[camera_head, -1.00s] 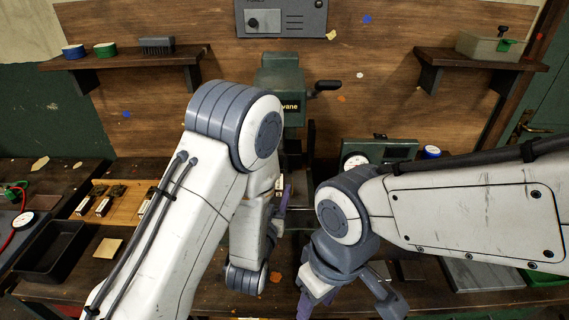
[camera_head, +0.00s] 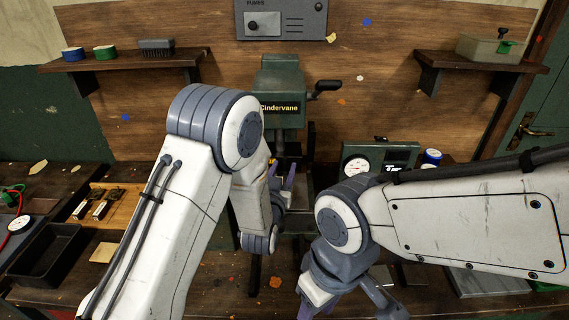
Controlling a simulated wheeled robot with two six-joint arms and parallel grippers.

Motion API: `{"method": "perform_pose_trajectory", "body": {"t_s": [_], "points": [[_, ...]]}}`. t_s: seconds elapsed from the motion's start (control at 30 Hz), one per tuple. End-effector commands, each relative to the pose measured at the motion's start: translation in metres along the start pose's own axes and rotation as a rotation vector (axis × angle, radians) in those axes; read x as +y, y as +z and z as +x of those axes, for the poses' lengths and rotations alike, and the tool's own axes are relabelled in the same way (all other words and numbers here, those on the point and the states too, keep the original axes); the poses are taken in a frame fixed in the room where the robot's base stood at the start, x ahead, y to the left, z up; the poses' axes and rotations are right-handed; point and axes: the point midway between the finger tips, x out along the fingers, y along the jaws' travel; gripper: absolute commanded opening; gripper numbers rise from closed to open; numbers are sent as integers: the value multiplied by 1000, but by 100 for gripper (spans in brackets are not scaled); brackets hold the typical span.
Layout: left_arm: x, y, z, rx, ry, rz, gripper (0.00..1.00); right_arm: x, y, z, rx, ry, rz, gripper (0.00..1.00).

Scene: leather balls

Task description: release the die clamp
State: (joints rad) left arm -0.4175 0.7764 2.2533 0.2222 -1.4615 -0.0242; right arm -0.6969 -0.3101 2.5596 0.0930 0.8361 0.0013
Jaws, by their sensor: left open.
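A green press (camera_head: 280,85) lettered "Cindervane" stands at the back middle of the bench, with a dark crank handle (camera_head: 323,88) on its right side. My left gripper (camera_head: 281,181) reaches in front of the press's lower part, its purple fingers upright and apart. I see nothing held between them, though my own arm hides part of the gripper. I cannot make out the die clamp; the press's base is mostly hidden behind my arms. My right gripper (camera_head: 342,305) points down near the bench's front, cut by the bottom edge, and its finger gap is unclear.
A gauge box (camera_head: 378,158) stands right of the press, beside a blue-and-white roll (camera_head: 432,156). A black tray (camera_head: 48,252) and a wooden board (camera_head: 110,203) with small parts lie at left. Shelves (camera_head: 130,62) flank the press above.

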Motion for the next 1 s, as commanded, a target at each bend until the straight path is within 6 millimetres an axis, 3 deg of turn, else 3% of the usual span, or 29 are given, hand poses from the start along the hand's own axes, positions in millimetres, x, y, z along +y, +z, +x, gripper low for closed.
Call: {"method": "perform_pose_trajectory", "body": {"t_s": [0.4, 0.43, 0.53, 0.57, 1.0], "points": [[0, 1, 11, 0, 0, 1, 48, 0, 0, -4, -1, 0, 0, 50], [0, 1, 11, 0, 0, 1, 45, 0, 0, -4, -1, 0, 0, 50], [0, 1, 11, 0, 0, 1, 6, 0, 0, -4, -1, 0, 0, 50], [0, 1, 11, 0, 0, 1, 0, 0, 0, -4, -1, 0, 0, 50], [2, 1, 11, -10, 1, 53, 0, 0, 0, 0, -1, 0, 0, 50]]}}
